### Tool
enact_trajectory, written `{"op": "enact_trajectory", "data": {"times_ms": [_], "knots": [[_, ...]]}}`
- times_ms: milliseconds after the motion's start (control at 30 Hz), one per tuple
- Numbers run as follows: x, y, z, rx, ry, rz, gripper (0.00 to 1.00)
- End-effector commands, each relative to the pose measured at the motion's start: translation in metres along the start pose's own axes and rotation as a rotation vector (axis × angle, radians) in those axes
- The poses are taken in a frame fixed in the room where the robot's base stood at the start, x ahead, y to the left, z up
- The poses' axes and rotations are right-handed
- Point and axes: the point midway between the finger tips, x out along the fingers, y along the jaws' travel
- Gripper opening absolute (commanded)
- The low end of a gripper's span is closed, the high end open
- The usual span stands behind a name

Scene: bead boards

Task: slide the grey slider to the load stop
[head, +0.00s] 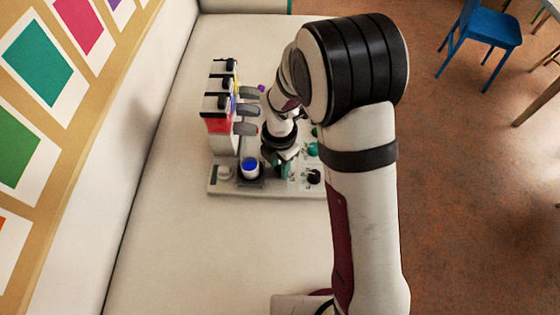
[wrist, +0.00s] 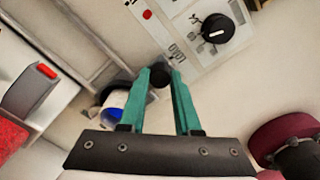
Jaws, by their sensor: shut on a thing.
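The grey slider (head: 250,182) is a dark carrier at the front of the board, with a white cup of blue (head: 250,165) standing in it. In the wrist view the cup (wrist: 114,106) is left of the fingers, partly hidden by the left one. My gripper (head: 279,171) is just right of the cup, low over the board. In the wrist view its teal fingers (wrist: 160,76) are shut on a dark round knob (wrist: 160,77), which appears to be the slider's handle. The join between knob and carrier is hidden.
Dispensers (head: 217,103) with grey levers (head: 246,129) stand behind and left of the cup. A black dial (head: 314,177) is right of my gripper and shows in the wrist view (wrist: 217,28). The pale table in front of the board is clear.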

Motion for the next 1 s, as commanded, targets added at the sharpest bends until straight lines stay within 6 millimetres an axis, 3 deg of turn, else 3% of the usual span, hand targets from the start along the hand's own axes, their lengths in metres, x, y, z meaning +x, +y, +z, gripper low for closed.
{"op": "enact_trajectory", "data": {"times_ms": [33, 200, 567, 667, 1000], "knots": [[0.001, -0.004, -0.003, 0.005, 0.009, -0.013, 0.33], [0.001, -0.004, -0.003, 0.004, 0.008, -0.012, 0.62], [-0.005, -0.002, -0.002, 0.002, 0.005, -0.006, 0.62], [-0.024, -0.001, -0.001, 0.002, 0.004, -0.004, 0.62], [-0.126, -0.001, -0.001, 0.004, 0.004, -0.004, 0.62]]}}
